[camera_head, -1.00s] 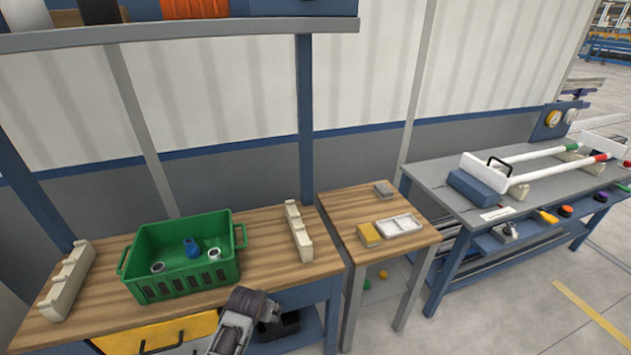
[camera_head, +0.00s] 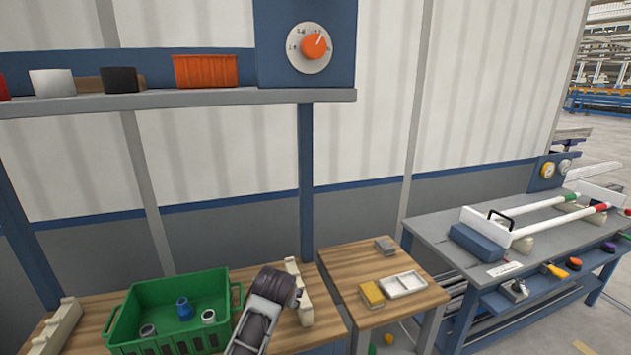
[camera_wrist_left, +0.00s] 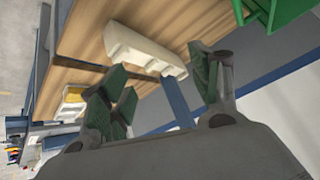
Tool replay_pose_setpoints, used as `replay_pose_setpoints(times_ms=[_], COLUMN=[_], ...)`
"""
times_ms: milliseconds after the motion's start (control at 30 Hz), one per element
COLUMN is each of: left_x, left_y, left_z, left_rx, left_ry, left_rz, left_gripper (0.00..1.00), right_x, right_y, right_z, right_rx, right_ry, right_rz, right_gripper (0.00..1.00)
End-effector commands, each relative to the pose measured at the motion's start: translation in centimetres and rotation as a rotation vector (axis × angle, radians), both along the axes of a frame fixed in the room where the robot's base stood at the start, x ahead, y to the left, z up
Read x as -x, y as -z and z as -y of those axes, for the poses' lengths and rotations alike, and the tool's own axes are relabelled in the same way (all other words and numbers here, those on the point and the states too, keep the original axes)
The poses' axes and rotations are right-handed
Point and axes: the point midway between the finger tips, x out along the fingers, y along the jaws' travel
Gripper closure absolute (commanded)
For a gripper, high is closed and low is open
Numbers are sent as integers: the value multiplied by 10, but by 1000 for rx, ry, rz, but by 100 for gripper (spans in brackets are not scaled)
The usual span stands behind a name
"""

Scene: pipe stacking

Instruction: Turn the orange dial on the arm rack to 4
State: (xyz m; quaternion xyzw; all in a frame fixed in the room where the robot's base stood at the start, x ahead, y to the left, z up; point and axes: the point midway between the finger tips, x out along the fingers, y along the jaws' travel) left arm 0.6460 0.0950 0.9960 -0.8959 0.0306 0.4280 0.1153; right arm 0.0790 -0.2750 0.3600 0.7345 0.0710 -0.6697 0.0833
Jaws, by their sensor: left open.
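The orange dial (camera_head: 315,47) sits on a round pale scale plate with small marks, on the blue panel (camera_head: 270,70) at the right end of the rack's shelf. Its light pointer mark leans to the upper right; the exact number is too small to read surely. My left gripper (camera_wrist_left: 165,95) is open and empty in the left wrist view, with green finger pads apart over the wooden bench. In the head view my left arm's dark wrist (camera_head: 268,305) shows low, below the dial and well away from it. My right gripper is not in view.
The shelf (camera_head: 180,98) holds an orange bin (camera_head: 205,71) and several cups left of the dial. Below are a green crate (camera_head: 122,322) and cream cradles (camera_head: 298,290) on the bench. Open space lies before the wall between shelf and bench.

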Motion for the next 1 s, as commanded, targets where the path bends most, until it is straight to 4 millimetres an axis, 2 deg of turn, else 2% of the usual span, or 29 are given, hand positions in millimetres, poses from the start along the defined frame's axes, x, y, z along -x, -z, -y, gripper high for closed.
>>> replay_pose_setpoints(times_ms=[33,300,500,733,1000], left_x=[-7,-30,-39,-42,-35], left_y=[-18,-100,-162,-235,-318], left_z=[4,25,39,55,72], left_rx=[-3,-26,-44,-66,-88], left_ry=[0,-9,-19,-35,-60], left_rz=[22,115,184,270,373], left_gripper=[37,37,37,37,37], right_x=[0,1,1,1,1], right_y=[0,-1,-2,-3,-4], right_z=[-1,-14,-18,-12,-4], right_rx=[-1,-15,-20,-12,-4], right_ry=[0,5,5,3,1], right_rz=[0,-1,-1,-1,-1], right_gripper=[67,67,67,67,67])
